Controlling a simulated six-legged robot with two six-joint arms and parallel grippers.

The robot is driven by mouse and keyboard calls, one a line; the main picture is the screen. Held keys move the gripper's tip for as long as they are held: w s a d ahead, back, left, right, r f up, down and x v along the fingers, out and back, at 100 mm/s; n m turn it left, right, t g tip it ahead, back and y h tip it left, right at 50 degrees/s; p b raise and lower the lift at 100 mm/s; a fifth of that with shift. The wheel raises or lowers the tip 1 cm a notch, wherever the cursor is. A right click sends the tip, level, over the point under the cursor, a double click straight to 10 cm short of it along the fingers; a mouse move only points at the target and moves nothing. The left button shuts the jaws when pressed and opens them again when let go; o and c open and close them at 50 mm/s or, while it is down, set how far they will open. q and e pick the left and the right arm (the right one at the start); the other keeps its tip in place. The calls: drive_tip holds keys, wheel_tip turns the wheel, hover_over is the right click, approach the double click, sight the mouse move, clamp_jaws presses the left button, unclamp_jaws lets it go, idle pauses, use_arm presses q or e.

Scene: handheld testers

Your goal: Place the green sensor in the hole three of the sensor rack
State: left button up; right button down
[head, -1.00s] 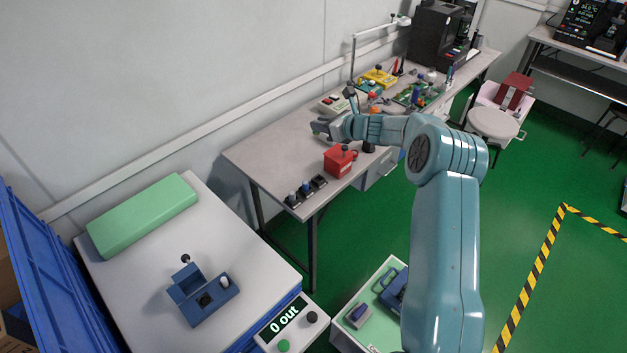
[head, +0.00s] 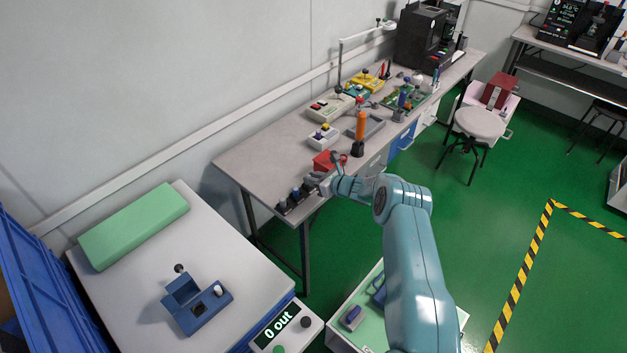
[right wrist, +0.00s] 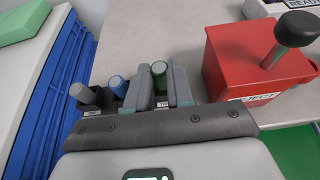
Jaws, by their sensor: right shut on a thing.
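The black sensor rack (head: 281,209) stands at the near left corner of the long grey table. A grey sensor (right wrist: 80,93) and a blue sensor (right wrist: 117,86) stand upright in it to the left of my gripper. My right gripper (head: 311,183) is over the right end of the rack; the right wrist view also shows it (right wrist: 159,88). It is shut on the green sensor (right wrist: 158,75), which is roughly upright between the fingers, beside a label partly readable as "TH". The fingers hide the sensor's lower end, so I cannot tell how deep it sits.
A red reject box (right wrist: 245,65) with a black knob stands close to the right of my gripper. An orange tool on a black base (head: 360,130) and a small white box (head: 323,138) stand farther back. A white bench (head: 230,250) lies to the left.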

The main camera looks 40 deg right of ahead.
drive_tip(key=shift+f, duration=0.65)
drive_tip(key=shift+f+b, duration=0.2)
drive_tip(key=shift+b, duration=0.1)
drive_tip(key=c, duration=1)
unclamp_jaws()
drive_tip(key=shift+w, duration=0.1)
drive_tip(key=shift+r, duration=0.1)
drive_tip(key=shift+r, duration=0.1)
drive_tip(key=shift+r+p, duration=0.15)
drive_tip(key=shift+p, duration=0.3)
drive_tip(key=a+v, duration=0.1)
drive_tip(key=v, duration=1.1)
drive_tip(key=shift+d+b, duration=0.4)
drive_tip(key=shift+d, duration=0.05)
